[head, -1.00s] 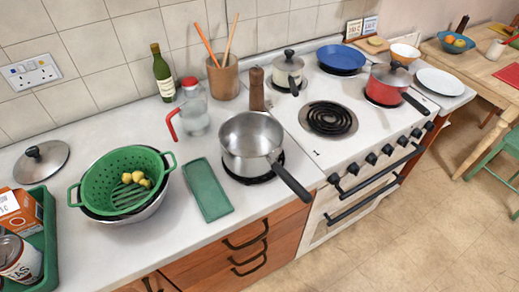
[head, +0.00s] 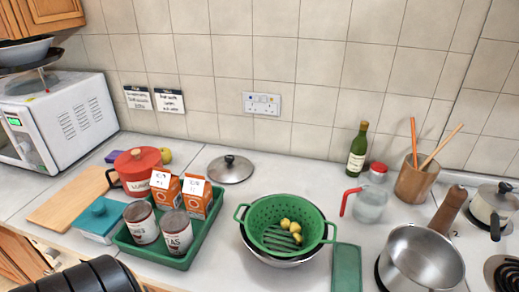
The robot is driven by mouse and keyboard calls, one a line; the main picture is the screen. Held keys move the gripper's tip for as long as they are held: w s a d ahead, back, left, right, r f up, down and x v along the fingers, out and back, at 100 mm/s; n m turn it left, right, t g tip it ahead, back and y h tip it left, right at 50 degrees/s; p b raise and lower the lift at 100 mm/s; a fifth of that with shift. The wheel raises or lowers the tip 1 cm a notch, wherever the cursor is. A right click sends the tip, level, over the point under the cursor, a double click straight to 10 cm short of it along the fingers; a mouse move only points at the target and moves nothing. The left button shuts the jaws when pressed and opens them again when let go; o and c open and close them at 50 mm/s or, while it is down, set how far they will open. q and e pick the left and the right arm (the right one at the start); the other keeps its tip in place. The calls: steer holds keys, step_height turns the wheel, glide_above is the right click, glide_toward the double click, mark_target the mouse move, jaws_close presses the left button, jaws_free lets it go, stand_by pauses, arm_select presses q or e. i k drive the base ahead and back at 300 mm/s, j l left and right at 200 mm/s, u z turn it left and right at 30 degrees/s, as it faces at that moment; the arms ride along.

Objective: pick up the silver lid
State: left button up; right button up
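The silver lid (head: 230,169) is a round metal lid with a black knob. It lies flat on the white counter, behind the green tray (head: 201,236) and to the left of the green colander (head: 265,218). Nothing covers it in the head view. A black ribbed part at the bottom left seems to be part of my own body. Neither of my grippers is in view.
Cartons (head: 165,189) and cans (head: 141,222) stand in the tray, in front of the lid. A red pot (head: 138,170) stands to its left, near a wooden board (head: 70,202). The tiled wall is behind. Counter between lid and wine bottle (head: 357,152) is clear.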

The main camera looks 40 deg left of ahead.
mark_target(230, 169)
steer(key=u, duration=1.65)
steer(key=i+j+u, duration=0.1)
steer(key=u, duration=0.85)
